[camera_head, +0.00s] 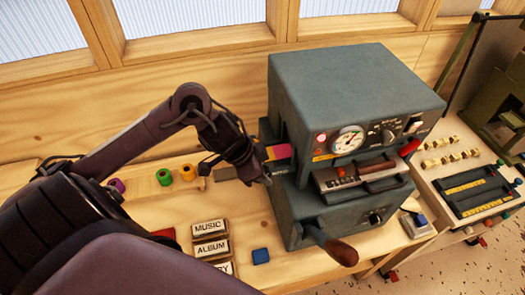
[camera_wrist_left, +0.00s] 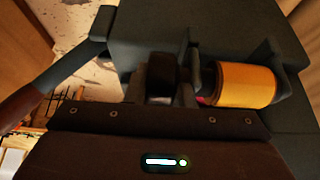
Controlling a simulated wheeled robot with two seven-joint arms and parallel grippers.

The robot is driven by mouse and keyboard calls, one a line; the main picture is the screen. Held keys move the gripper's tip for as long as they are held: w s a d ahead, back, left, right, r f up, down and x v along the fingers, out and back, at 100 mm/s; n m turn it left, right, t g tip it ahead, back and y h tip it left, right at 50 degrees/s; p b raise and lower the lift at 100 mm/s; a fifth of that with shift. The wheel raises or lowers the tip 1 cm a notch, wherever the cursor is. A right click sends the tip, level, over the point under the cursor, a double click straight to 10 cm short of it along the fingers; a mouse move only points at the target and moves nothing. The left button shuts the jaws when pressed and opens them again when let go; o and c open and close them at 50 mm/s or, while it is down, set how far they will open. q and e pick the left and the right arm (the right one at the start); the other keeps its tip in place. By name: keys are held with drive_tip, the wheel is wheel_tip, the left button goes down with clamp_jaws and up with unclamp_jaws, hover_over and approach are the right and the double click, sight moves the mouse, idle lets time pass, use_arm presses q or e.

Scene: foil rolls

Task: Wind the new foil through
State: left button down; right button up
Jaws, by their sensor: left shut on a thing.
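The grey-green foil press (camera_head: 355,90) stands on the bench, with a round gauge and switches on its front. A magenta and yellow foil piece (camera_head: 278,152) shows at its left side. In the left wrist view a gold-orange foil roll (camera_wrist_left: 246,85) sits in the side bracket, with a little magenta beside it. My left gripper (camera_head: 256,177) is at the press's left side, just below the foil. It is shut on a dark knob-like part (camera_wrist_left: 164,72), left of the gold roll; the fingers partly hide it. My right gripper is out of view.
Several lettered plates (camera_head: 210,248) and a blue block (camera_head: 261,256) lie in front. A lever handle (camera_head: 340,250) sticks out from the press. Type trays (camera_head: 480,190) lie to the right.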

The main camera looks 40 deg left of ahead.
use_arm(q)
drive_tip(key=shift+w+r, duration=0.1)
idle(0.3)
drive_tip(key=c, duration=1.2)
unclamp_jaws()
drive_tip(key=shift+c, duration=0.2)
drive_tip(key=b+v, duration=0.1)
drive_tip(key=v, duration=0.6)
drive_tip(key=shift+r, duration=0.4)
